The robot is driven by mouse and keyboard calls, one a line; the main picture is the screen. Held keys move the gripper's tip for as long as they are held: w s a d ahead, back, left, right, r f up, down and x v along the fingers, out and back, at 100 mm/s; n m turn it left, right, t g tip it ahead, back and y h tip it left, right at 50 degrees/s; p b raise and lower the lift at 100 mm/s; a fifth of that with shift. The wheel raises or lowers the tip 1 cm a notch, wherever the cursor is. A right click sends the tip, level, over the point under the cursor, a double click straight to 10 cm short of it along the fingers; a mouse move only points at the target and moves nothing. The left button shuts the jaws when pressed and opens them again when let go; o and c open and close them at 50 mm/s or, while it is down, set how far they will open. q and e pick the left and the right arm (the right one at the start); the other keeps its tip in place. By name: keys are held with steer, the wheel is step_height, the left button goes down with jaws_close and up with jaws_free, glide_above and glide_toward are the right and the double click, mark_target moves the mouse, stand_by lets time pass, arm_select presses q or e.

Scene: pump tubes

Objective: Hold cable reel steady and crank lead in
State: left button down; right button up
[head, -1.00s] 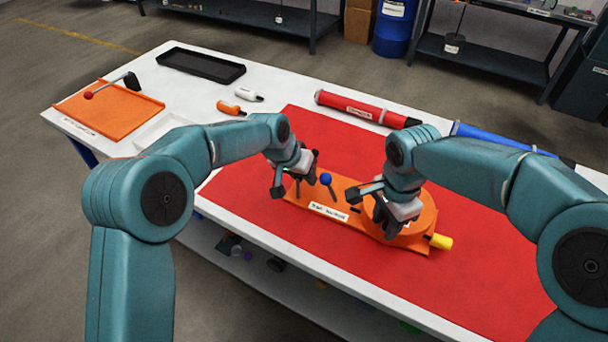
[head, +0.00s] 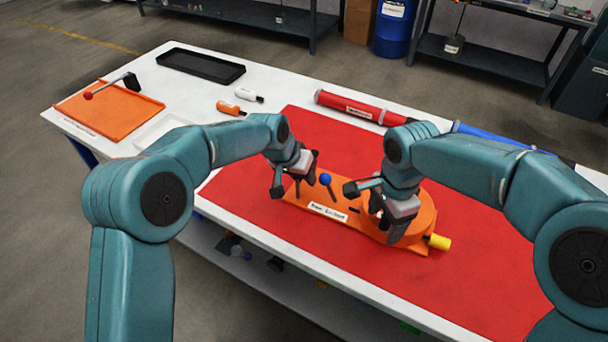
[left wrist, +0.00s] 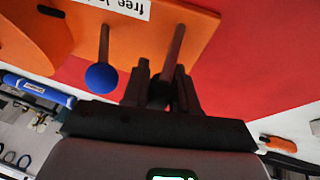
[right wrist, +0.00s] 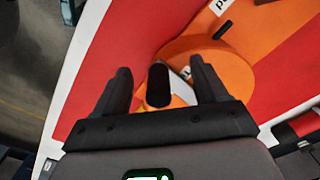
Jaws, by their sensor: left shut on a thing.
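An orange board (head: 340,222) lies on the red mat, with a round orange reel (head: 426,205) at its right end and a blue-knobbed post (head: 326,180) near its middle. My left gripper (head: 296,180) is shut on a second post at the board's left part; this brown post (left wrist: 174,48) rises between its fingers in the left wrist view. My right gripper (head: 373,212) is over the reel, its fingers open. In the right wrist view a dark handle (right wrist: 158,86) stands between those fingers, with gaps on both sides. The arm hides part of the reel.
A yellow piece (head: 439,242) sticks out at the board's right end. A red tube (head: 360,108) and a blue tube (head: 500,138) lie behind. A black tray (head: 201,66) and an orange tray (head: 108,108) are at the far left. The mat's front right (head: 480,285) is clear.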

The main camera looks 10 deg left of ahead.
steer(key=shift+r, duration=3.5)
arm_select(q)
steer(key=c, duration=0.8)
jaws_free()
steer(key=v, duration=1.2)
